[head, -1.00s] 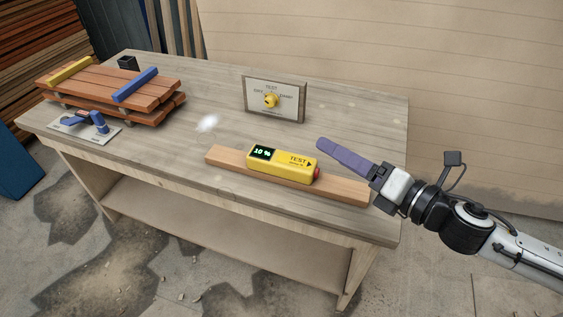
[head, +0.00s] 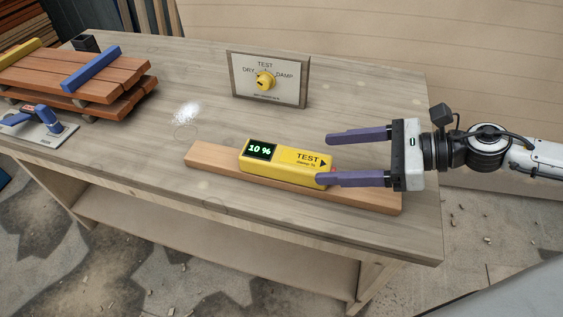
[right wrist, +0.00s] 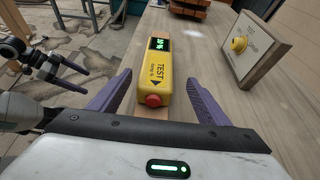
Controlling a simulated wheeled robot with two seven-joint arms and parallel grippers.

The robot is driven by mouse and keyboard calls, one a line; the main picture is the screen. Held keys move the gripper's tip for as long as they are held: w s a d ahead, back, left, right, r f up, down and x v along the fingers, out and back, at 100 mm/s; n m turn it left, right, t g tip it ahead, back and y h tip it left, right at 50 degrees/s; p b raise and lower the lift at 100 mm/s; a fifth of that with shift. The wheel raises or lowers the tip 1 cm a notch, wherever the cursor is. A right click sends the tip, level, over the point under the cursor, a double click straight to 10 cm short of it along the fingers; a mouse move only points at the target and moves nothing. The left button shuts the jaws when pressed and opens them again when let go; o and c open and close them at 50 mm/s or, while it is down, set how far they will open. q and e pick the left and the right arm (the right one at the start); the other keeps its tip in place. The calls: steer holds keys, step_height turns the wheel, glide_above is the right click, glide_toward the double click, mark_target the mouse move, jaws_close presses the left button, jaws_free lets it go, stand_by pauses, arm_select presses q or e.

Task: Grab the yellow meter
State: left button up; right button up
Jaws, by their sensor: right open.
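The yellow meter (head: 290,165) lies on a wooden board (head: 214,160) on the workbench; its screen reads 10 %. It also shows in the right wrist view (right wrist: 156,75), with its red button end (right wrist: 153,100) facing my gripper. My right gripper (head: 323,160) is open at the meter's right end. In the head view its near finger overlaps the meter's end. In the right wrist view the purple fingers lie on either side of that end, with gaps visible.
A DRY/TEST/DAMP sign with a yellow knob (head: 268,80) stands behind the meter. Stacked reddish planks (head: 65,78) and a plate with a blue-handled tool (head: 38,125) are at the left. A small black box (head: 86,43) stands at the back.

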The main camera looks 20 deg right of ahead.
mark_target(306, 159)
steer(key=shift+w+a, duration=0.25)
steer(key=shift+a, duration=0.15)
steer(key=p+x, duration=0.2)
steer(key=x, duration=0.1)
steer(key=shift+w+a, duration=0.1)
steer(key=shift+a, duration=0.05)
steer(key=shift+w+a+f, duration=0.1)
steer(key=shift+a+f, duration=0.1)
steer(key=shift+w+a+f+p, duration=0.1)
steer(key=shift+w+a+p, duration=0.15)
steer(key=shift+a, duration=0.2)
steer(key=p+x, duration=0.1)
steer(key=x, duration=0.2)
steer(key=shift+a+f+p, duration=0.15)
steer(key=shift+a+p, duration=0.1)
steer(key=shift+p, duration=0.15)
steer(key=shift+w+a+f, duration=0.2)
steer(key=shift+a+f, duration=0.1)
steer(key=shift+f, duration=0.05)
steer(key=c, duration=1.4)
arm_select(q)
steer(key=r, duration=0.2)
steer(key=a+r, duration=0.1)
steer(key=shift+s+a, duration=0.1)
steer(key=shift+s, duration=0.15)
arm_select(e)
steer(key=shift+r, duration=0.2)
steer(key=shift+c, duration=0.6)
